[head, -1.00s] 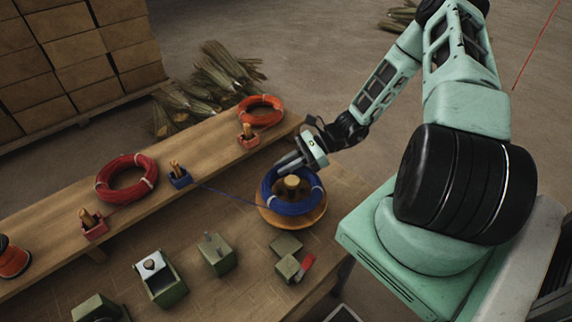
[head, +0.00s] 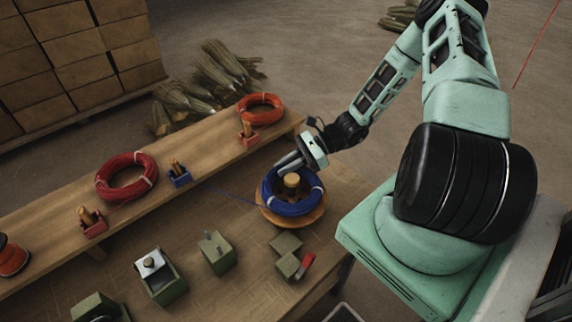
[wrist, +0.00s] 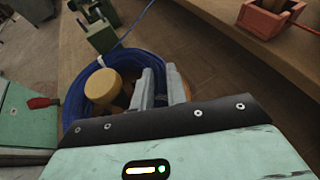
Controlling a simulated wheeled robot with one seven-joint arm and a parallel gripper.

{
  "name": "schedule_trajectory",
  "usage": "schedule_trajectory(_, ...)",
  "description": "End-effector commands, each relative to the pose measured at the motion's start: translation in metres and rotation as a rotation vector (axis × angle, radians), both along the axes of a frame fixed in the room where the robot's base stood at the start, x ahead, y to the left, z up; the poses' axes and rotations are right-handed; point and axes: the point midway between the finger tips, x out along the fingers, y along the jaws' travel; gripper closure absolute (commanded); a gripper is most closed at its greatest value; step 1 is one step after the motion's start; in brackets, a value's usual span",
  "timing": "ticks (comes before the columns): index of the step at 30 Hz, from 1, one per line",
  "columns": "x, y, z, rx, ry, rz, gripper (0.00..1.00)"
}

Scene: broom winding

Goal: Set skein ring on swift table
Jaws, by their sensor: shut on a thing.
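The blue skein ring (head: 302,206) lies around the wooden hub (head: 292,180) of the round swift table (head: 318,220). In the head view it looks low, close to or on the disc; I cannot tell if it fully rests there. My gripper (head: 291,163) is at the ring's far side and is shut on it. In the wrist view the fingers (wrist: 149,88) straddle the ring's coil beside the hub's round top (wrist: 102,85), and the blue ring (wrist: 75,95) curves away to the left. The near part of the ring is hidden by my gripper.
A blue strand runs from the ring to a blue peg box (head: 180,176) on the raised shelf. Red (head: 127,177) and orange (head: 260,107) rings lie on the shelf. Green blocks (head: 217,253) and a red-handled tool (head: 304,266) stand near the swift table.

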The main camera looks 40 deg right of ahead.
Motion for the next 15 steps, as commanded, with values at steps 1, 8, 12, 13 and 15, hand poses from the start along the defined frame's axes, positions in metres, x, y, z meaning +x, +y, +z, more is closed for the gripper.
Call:
schedule_trajectory(1, 0.0000, 0.0001, -0.0016, 0.000, 0.000, 0.000, 1.00)
schedule_trajectory(8, 0.0000, 0.0001, -0.0006, 0.000, 0.000, 0.000, 0.76)
schedule_trajectory(12, -0.0005, -0.0018, 0.0005, -0.001, 0.000, -0.001, 0.76)
schedule_trajectory(13, -0.0009, -0.0032, 0.0013, -0.001, 0.000, -0.001, 0.76)
schedule_trajectory(15, -0.0025, -0.0074, 0.0036, -0.001, 0.000, -0.001, 0.76)
